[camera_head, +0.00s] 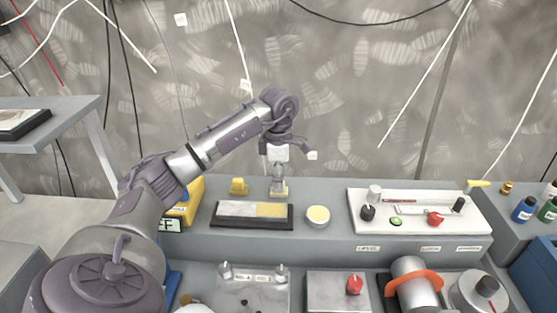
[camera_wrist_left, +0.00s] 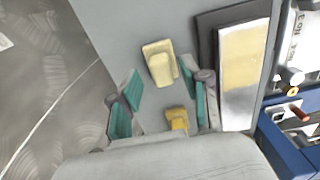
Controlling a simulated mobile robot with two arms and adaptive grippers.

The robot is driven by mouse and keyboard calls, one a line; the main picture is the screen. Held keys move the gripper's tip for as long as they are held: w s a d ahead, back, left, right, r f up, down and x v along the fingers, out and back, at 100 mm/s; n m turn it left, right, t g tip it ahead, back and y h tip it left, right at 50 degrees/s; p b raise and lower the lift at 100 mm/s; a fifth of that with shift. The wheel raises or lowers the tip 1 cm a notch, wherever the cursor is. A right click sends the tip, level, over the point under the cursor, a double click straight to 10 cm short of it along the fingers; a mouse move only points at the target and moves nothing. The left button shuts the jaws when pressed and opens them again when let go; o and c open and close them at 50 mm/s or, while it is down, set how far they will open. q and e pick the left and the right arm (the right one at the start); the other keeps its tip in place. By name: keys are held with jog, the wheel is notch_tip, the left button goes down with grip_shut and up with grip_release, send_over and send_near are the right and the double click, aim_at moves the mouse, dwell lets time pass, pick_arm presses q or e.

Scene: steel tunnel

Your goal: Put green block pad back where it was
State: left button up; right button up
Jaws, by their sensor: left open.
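My left gripper (camera_head: 288,153) is open above the grey bench, with its fingers spread. It also shows in the left wrist view (camera_wrist_left: 160,84), with teal pads inside the fingers and nothing held. A pale yellow block with a raised knob (camera_head: 279,189) stands below it on the bench; in the wrist view this block (camera_wrist_left: 157,64) appears just ahead of the fingertips. A smaller yellow block (camera_head: 238,186) stands to its left and shows between the fingers in the wrist view (camera_wrist_left: 177,117). I cannot pick out a clearly green block pad. My right gripper is out of view.
A black-framed tray (camera_head: 250,226) with a grey and yellow surface lies in front of the blocks. A round cream disc (camera_head: 318,215) is beside it. A white panel (camera_head: 370,225) with small parts stands right. Knobs and an orange-ringed cylinder (camera_head: 413,282) line the front.

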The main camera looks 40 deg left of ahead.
pick_arm(q)
notch_tip(320, 180, up, 6)
jog(key=shift+r+b, duration=0.1)
jog(key=shift+b, duration=0.25)
jog(key=shift+r+p, duration=0.75)
jog(key=shift+r, duration=1.55)
jog(key=shift+f, duration=0.1)
